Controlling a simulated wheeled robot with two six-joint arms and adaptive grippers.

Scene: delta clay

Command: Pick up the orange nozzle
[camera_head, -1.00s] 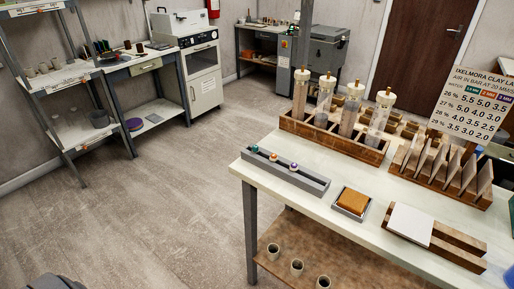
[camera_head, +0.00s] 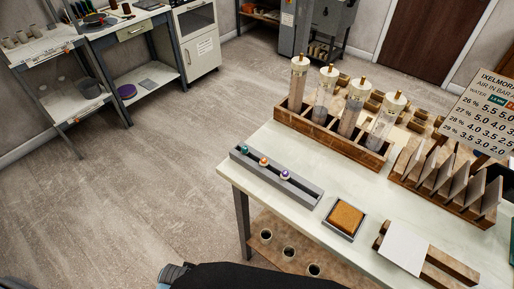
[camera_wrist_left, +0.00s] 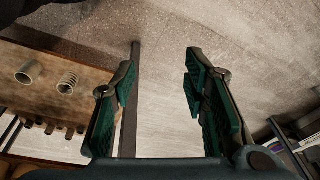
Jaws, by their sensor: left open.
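The orange nozzle (camera_head: 263,161) sits in the grey tray (camera_head: 300,196) on the near left part of the white table. It is the middle of three nozzles, between a teal one (camera_head: 245,149) and a purple one (camera_head: 285,174). My left gripper (camera_wrist_left: 160,62) is open and empty in the left wrist view, with its green-padded fingers apart over the floor. No nozzle shows in that view. In the head view a dark part of my arm is at the bottom edge, and its fingers cannot be made out. My right gripper is not in view.
A sponge tray (camera_head: 344,217) and a white tile on a wooden stand (camera_head: 404,246) are right of the nozzles. A wooden rack with tall tubes (camera_head: 334,139) stands behind them. Several cups, one a grey cup (camera_wrist_left: 29,73), are on the wooden lower shelf. The floor at left is clear.

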